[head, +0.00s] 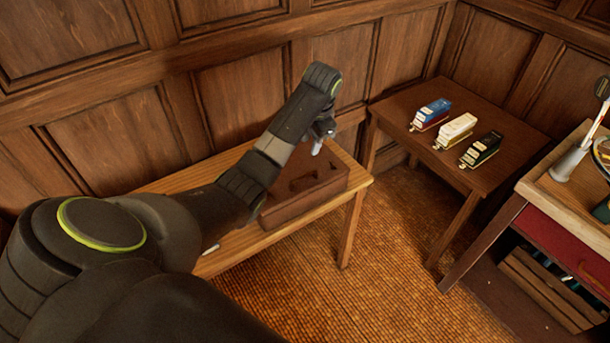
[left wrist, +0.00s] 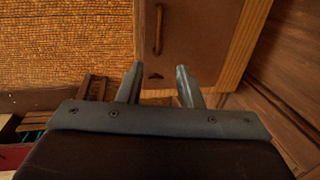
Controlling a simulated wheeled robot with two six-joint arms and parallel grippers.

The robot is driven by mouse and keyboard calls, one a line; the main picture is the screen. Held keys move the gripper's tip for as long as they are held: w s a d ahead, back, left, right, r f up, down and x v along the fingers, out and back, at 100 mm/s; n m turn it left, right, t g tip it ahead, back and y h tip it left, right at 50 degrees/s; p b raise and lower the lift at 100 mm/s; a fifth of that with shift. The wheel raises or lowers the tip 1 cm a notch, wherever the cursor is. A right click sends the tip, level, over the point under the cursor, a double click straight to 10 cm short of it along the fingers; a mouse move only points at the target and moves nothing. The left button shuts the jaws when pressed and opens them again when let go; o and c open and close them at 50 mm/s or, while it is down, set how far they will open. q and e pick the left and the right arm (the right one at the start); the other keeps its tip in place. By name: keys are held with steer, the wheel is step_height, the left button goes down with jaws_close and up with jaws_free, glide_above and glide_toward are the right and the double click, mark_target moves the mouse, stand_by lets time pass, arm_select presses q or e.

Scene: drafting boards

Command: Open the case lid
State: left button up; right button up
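The case (head: 335,187) is a flat brown box on a light wooden bench (head: 355,196) against the wall. Its top looks closed, with dark shapes on it. In the left wrist view the case (left wrist: 200,38) shows as a brown panel with a brass-coloured handle (left wrist: 158,30) and a small dark triangular mark. My left gripper (head: 319,142) is above the case in the head view, apart from it as far as I can tell. In the left wrist view its two fingers (left wrist: 160,70) are spread with nothing between them. My arm hides part of the case and bench. My right gripper is not in view.
A dark side table (head: 490,103) holds a blue (head: 430,112), a white (head: 455,130) and a black (head: 481,150) stapler-like object. A desk with a red front (head: 560,235) stands at right, a slatted crate (head: 545,290) beneath. Panelled walls close the back. Woven floor lies between.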

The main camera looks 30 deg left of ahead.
arm_select(q)
steer(key=p, duration=0.2)
glide_toward(304, 175)
steer(key=f, duration=0.2)
steer(key=a+f, duration=0.1)
steer(key=f, duration=0.4)
steer(key=shift+w+a+f, duration=0.15)
steer(key=shift+w+f, duration=0.1)
steer(key=shift+f, duration=0.1)
steer(key=shift+c, duration=0.2)
jaws_close()
